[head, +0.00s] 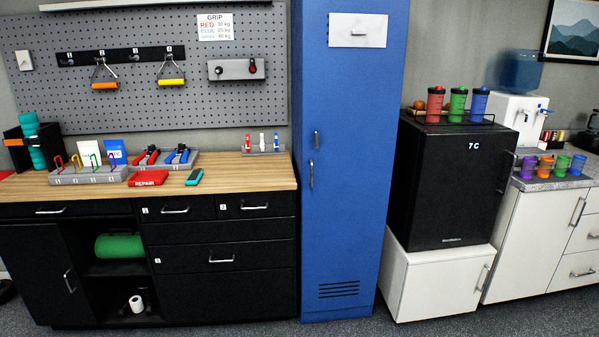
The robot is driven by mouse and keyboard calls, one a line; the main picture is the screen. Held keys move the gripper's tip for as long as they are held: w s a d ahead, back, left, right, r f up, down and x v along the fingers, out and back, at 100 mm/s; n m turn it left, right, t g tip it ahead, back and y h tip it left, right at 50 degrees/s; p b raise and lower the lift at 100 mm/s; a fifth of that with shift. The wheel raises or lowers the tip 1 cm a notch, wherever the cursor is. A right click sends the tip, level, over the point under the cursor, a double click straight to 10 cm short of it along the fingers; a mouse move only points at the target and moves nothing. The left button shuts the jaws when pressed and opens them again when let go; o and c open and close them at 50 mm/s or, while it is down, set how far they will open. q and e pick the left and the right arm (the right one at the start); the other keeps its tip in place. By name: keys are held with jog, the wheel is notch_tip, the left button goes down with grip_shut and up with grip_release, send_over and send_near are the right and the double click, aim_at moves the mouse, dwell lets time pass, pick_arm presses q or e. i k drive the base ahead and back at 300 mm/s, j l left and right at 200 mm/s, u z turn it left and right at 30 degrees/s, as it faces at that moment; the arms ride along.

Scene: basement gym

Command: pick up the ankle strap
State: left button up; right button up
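I cannot pick out an ankle strap for certain in the head view. Two hanging handles, one orange (105,86) and one yellow (171,82), are on the numbered hook rail (120,55) of the pegboard. A grey rack (90,175) with several coloured hooped pieces stands on the wooden counter (235,178). Neither of my grippers is in view.
Black drawers (225,231) and an open shelf with a green roll (119,246) are under the counter. A tall blue locker (349,230) stands right of it. A black fridge (440,190) and a white cabinet (530,240) are farther right. Some grey floor shows in front.

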aim_at(195, 177)
jog(key=i+j+z, duration=0.15)
jog(key=j, duration=0.15)
jog(key=i+j+z, duration=0.1)
jog(key=j, duration=0.2)
jog(key=i+j+z, duration=0.25)
jog(key=j, duration=0.4)
jog(key=i+j+z, duration=0.15)
jog(key=j, duration=0.2)
jog(key=i+j, duration=0.15)
jog(key=j, duration=0.3)
jog(key=i+j, duration=0.1)
jog(key=j, duration=0.3)
jog(key=i+j, duration=0.15)
jog(key=j, duration=0.3)
jog(key=i+j+z, duration=0.1)
jog(key=j, duration=0.3)
jog(key=i+j, duration=0.15)
jog(key=j, duration=0.3)
jog(key=i+j, duration=0.1)
jog(key=j, duration=0.35)
jog(key=i+j, duration=0.1)
jog(key=j, duration=0.35)
jog(key=i+j+z, duration=0.1)
jog(key=j, duration=0.35)
